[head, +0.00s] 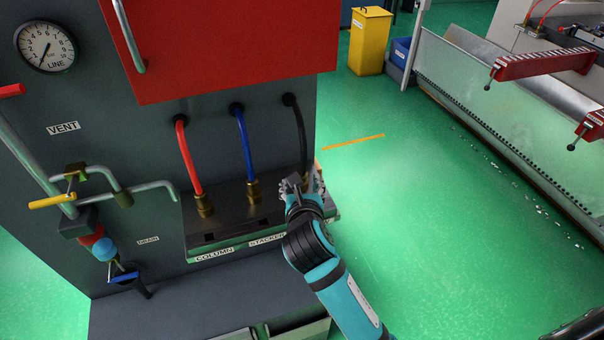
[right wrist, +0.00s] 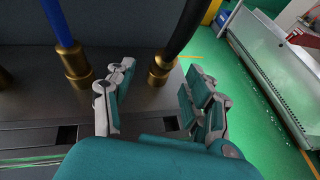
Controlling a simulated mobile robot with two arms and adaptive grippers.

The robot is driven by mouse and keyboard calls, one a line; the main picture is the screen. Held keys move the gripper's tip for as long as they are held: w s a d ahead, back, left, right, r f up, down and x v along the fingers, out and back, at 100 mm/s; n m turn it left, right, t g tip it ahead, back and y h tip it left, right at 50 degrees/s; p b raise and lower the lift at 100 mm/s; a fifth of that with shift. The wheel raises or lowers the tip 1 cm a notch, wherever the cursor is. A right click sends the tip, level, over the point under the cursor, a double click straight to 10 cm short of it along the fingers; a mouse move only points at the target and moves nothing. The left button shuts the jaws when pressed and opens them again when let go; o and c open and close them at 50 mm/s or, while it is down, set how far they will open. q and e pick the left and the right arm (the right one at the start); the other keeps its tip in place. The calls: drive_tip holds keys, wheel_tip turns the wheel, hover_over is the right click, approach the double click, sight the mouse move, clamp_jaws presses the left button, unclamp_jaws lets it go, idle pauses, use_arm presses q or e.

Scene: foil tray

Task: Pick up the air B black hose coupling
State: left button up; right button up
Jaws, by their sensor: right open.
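The black hose (head: 300,132) hangs from the panel and ends in a brass coupling seated upright on the grey shelf. In the right wrist view the black hose (right wrist: 188,28) runs down into its brass coupling (right wrist: 161,66). My right gripper (head: 301,184) is at this coupling and hides most of it in the head view. In the right wrist view the fingers of my right gripper (right wrist: 160,68) are spread, with the coupling showing between and beyond their tips. The gripper is open and empty; contact cannot be told. My left gripper is not in view.
A red hose (head: 187,158) and a blue hose (head: 243,145) with brass couplings stand left on the same shelf (head: 222,222). A red cabinet (head: 225,45) overhangs the hoses. Valve pipes (head: 95,190) are farther left.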

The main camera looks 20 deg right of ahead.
sight(302, 175)
drive_tip(key=shift+d+p+x, duration=0.2)
drive_tip(key=shift+p+x, duration=0.3)
drive_tip(key=shift+x, duration=2.65)
drive_tip(key=shift+r, duration=0.2)
drive_tip(key=shift+s, duration=0.1)
drive_tip(key=shift+c, duration=0.2)
clamp_jaws()
